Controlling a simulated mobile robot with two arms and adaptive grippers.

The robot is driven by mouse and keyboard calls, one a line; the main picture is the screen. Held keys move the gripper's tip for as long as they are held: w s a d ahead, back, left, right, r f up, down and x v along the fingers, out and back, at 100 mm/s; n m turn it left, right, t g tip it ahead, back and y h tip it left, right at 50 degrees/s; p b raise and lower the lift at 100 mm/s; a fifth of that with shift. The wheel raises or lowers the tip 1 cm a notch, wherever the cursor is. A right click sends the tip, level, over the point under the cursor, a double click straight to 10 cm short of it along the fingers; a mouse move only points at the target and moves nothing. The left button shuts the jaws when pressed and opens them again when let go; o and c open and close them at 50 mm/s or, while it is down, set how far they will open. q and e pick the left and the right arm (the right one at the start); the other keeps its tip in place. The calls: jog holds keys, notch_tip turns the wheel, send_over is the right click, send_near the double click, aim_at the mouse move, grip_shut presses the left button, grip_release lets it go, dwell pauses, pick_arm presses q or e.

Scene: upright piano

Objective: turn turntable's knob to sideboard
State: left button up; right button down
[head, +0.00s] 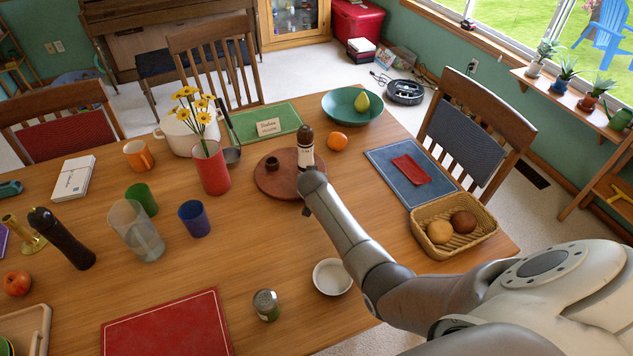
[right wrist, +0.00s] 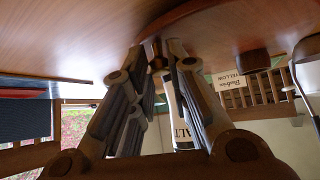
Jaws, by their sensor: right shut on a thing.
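The turntable (head: 262,184) is a round reddish-brown wooden disc on the table. A dark-capped bottle (head: 306,150) with a white label and a small dark pot (head: 272,163) stand on it. My right gripper (right wrist: 157,58) is at the turntable's near right rim. Its fingers are shut on a small brown knob (right wrist: 156,63) there, mostly hidden between the fingertips. In the head view my own arm covers the knob and most of the gripper. The bottle also shows just behind the fingers in the right wrist view (right wrist: 181,125). My left gripper is not in view.
A red vase (head: 210,168) with yellow flowers and a ladle (head: 232,150) stand left of the turntable. An orange (head: 337,141) is close on its right. A white bowl (head: 332,277) and a bread basket (head: 453,228) flank my right arm. A glass-door cabinet (head: 292,22) stands behind.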

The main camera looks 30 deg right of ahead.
jog(key=shift+a+f+m+g+h+b, duration=0.15)
jog(key=shift+a+m+g+h+b, duration=0.45)
jog(key=shift+a+m+b, duration=0.5)
jog(key=shift+w+a+m+g+h+b, duration=0.1)
jog(key=shift+a+m+g+h+b, duration=0.4)
jog(key=shift+a+m+b, duration=0.8)
jog(key=shift+d+n+b, duration=0.3)
jog(key=shift+b, duration=0.05)
jog(key=shift+r, duration=0.2)
jog(key=c, duration=1.3)
grip_release()
jog(key=shift+f, duration=0.1)
jog(key=shift+c, duration=0.2)
notch_tip(320, 180, up, 10)
